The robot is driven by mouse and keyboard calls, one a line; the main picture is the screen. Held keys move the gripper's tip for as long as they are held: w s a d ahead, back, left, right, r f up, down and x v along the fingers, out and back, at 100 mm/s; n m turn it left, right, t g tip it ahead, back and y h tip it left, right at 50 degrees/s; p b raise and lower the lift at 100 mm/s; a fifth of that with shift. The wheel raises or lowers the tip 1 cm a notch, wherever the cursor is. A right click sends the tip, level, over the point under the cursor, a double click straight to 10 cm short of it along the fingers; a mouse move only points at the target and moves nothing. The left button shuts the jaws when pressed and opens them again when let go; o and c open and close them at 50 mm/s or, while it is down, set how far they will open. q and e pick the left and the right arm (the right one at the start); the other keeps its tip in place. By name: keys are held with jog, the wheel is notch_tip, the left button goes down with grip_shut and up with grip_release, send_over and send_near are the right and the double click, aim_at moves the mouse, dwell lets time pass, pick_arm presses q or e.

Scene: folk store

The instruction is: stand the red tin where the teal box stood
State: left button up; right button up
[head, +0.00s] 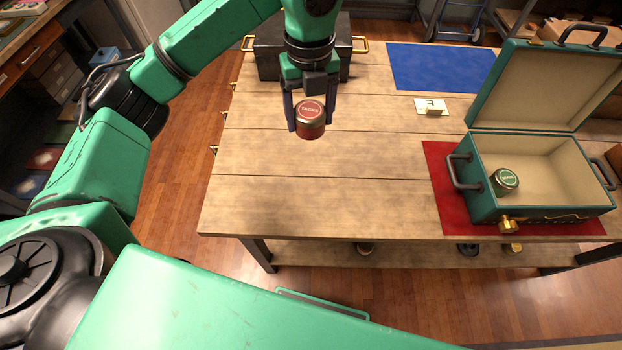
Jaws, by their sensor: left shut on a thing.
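The red tin (311,128), with a label on its lid, is held upright between the fingers of my left gripper (310,116). The gripper is shut on it from above, over the left part of the wooden table. I cannot tell for sure whether the tin's base touches the tabletop. The teal box (483,207) is an open case with its lid raised, standing on a red mat (440,188) at the table's right. A green-lidded tin (504,180) is inside it, at the left. My right gripper is not in view.
A blue mat (440,68) lies bare at the back of the table. A dark case (268,55) with brass handles stands at the back left, behind my left gripper. The middle of the tabletop (350,185) is clear.

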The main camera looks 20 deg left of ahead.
pick_arm(q)
jog(key=shift+d+r+n, duration=0.1)
jog(key=shift+r+n, duration=0.2)
jog(key=shift+n, duration=0.5)
jog(key=shift+f, duration=0.3)
jog(key=b, duration=0.2)
send_over(311, 180)
notch_tip(311, 180, down, 8)
notch_tip(311, 180, down, 10)
jog(key=shift+s+f+p, duration=0.1)
jog(key=shift+f+p, duration=0.15)
jog(key=shift+p, duration=0.9)
jog(key=shift+f, duration=0.55)
jog(key=o, duration=1.4)
jog(key=shift+r, duration=0.55)
notch_tip(311, 180, up, 11)
jog(key=shift+r+b, duration=0.15)
jog(key=shift+b, duration=0.9)
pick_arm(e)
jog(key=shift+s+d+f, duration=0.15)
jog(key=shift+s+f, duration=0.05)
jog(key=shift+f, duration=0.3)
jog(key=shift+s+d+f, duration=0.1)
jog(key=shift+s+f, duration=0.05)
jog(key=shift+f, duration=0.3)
